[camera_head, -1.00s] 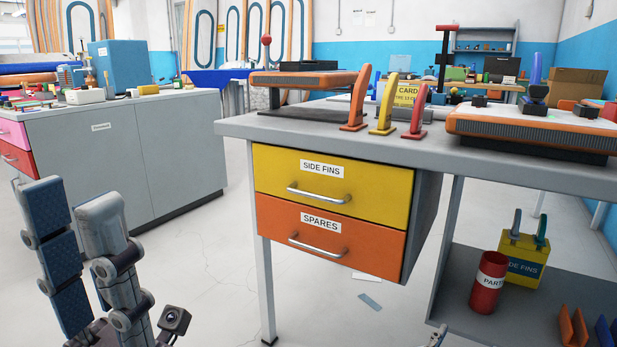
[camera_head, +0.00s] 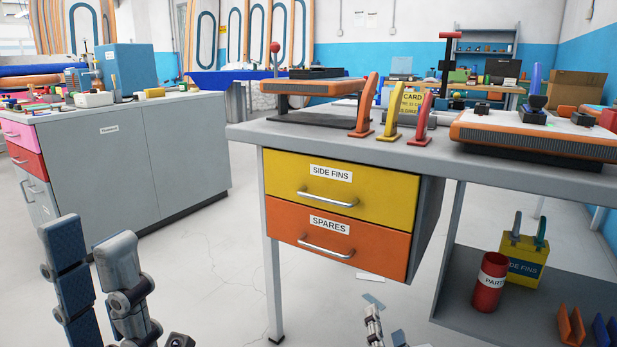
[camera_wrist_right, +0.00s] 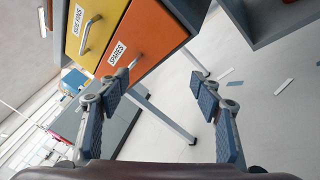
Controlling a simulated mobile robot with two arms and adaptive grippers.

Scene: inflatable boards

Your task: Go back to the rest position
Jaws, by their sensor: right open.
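My left gripper (camera_head: 87,238) is at the lower left of the head view. Its two fingers stand upright and apart, with nothing between them. My right gripper (camera_head: 385,322) shows only by its fingertips at the bottom of the head view, in front of the workbench and below the drawers. In the right wrist view my right gripper (camera_wrist_right: 158,82) is open and empty. Its fingers point toward the floor and the drawer unit, and the drawers show beyond them without visible contact.
The workbench (camera_head: 248,132) has a closed yellow drawer (camera_head: 280,178) and a closed orange drawer (camera_head: 290,222). A red parts can (camera_head: 490,268) and a yellow bin (camera_head: 515,242) stand on its lower shelf. A grey cabinet (camera_head: 120,180) is at left. Floor between is clear apart from scraps.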

